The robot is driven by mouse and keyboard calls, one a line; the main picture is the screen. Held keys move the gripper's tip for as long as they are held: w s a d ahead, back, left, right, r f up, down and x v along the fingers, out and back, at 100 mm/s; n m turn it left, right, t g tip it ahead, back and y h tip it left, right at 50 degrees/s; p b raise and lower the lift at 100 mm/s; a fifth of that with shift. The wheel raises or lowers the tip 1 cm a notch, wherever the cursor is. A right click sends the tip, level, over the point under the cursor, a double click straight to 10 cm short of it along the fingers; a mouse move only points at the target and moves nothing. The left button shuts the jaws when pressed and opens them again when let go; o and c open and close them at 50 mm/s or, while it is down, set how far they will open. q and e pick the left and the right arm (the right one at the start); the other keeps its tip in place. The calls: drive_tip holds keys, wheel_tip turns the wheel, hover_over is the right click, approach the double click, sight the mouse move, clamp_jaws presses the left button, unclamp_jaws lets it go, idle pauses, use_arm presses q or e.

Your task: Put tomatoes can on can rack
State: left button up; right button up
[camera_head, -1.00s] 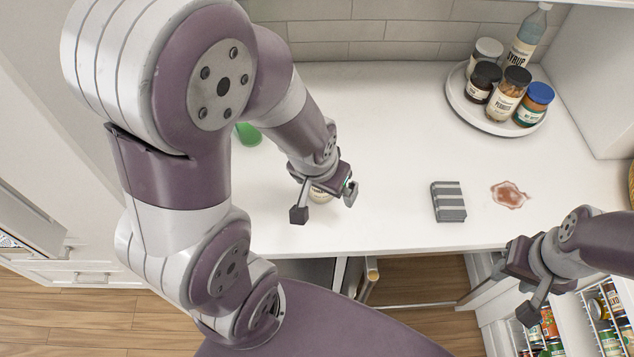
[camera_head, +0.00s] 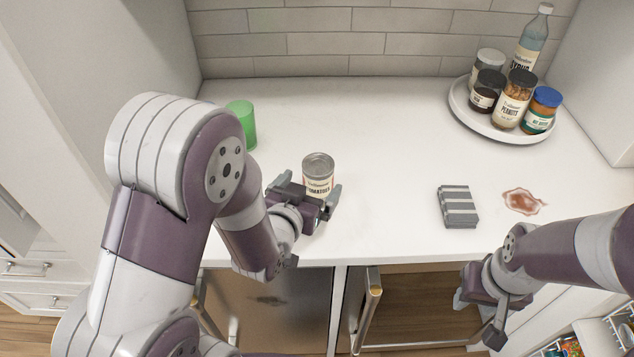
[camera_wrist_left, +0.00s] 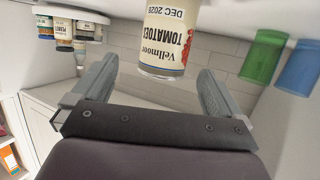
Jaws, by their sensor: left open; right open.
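The tomatoes can (camera_head: 318,174) stands upright on the white counter, left of the middle. My left gripper (camera_head: 308,200) is open just in front of it, and its fingers hide the can's lower part in the head view. In the left wrist view the can (camera_wrist_left: 167,38) appears upside down, ahead of and between the open fingertips (camera_wrist_left: 155,80). I cannot tell whether a finger touches it. My right gripper (camera_head: 478,315) is open and empty, in front of the counter at the right. The can rack may be the wire shelving (camera_head: 615,330) with cans at the lower right edge, only partly visible.
A green cup (camera_head: 243,124) stands behind my left arm. A striped grey cloth (camera_head: 457,206) and a brown spill (camera_head: 523,201) lie on the right. A round tray (camera_head: 462,104) holds several jars and a bottle. An open compartment (camera_head: 415,305) is below the counter.

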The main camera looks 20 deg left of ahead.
sight(312, 180)
use_arm(q)
drive_tip(key=x, duration=0.4)
drive_tip(key=shift+w+a+f, duration=0.25)
drive_tip(key=shift+s, duration=0.15)
drive_tip(key=shift+c, duration=1.2)
drive_tip(key=shift+r, duration=0.1)
drive_tip(key=c, duration=1.3)
